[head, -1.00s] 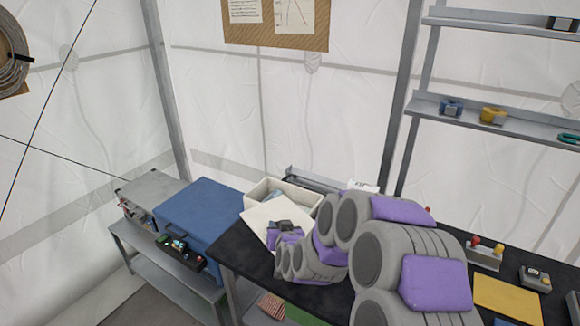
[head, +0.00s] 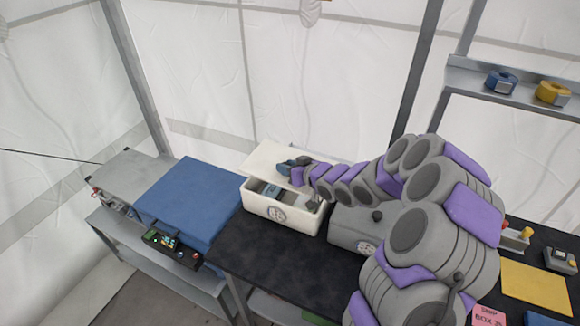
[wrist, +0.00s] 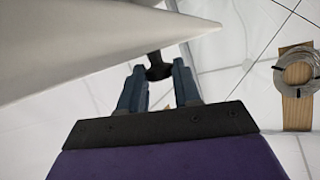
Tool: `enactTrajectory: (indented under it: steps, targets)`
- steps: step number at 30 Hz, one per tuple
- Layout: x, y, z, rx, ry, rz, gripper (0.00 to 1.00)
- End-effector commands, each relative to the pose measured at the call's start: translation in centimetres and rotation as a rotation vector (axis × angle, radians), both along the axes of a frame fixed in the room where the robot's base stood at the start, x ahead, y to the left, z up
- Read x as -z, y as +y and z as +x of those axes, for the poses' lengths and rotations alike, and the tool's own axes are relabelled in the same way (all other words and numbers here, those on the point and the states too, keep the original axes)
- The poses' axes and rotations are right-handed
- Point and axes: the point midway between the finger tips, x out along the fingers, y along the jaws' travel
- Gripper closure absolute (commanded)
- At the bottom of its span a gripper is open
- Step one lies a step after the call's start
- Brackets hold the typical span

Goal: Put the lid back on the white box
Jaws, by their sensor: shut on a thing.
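The white box (head: 283,217) stands on the black table, its front part open with grey-blue contents showing inside. The white lid (head: 268,156) is above the back of the box, tilted. My gripper (head: 290,167) is shut on the lid's dark knob. In the wrist view the lid (wrist: 90,45) fills the upper left, and the gripper fingers (wrist: 160,90) are on either side of the dark knob (wrist: 158,66). Whether the lid touches the box rim is not clear. My arm hides part of the box's right side.
A grey box (head: 350,228) stands close to the right of the white box, partly behind my arm. A blue case (head: 190,200) is to the left. The black table (head: 265,262) is clear in front. A yellow sheet (head: 535,285) lies at right.

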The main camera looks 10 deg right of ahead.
Motion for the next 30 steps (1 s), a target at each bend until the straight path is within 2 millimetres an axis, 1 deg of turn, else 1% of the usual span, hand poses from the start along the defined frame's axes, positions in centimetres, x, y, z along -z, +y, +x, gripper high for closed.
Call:
enactTrajectory:
  steps: [5, 18, 30]
  targets:
    - [0.4, -0.2, -0.1, -0.02, 0.0, -0.004, 1.0]
    - [0.4, -0.7, -0.3, -0.019, 0.001, -0.004, 1.0]
    - [3.8, -0.3, -0.2, -0.019, -0.001, -0.006, 1.0]
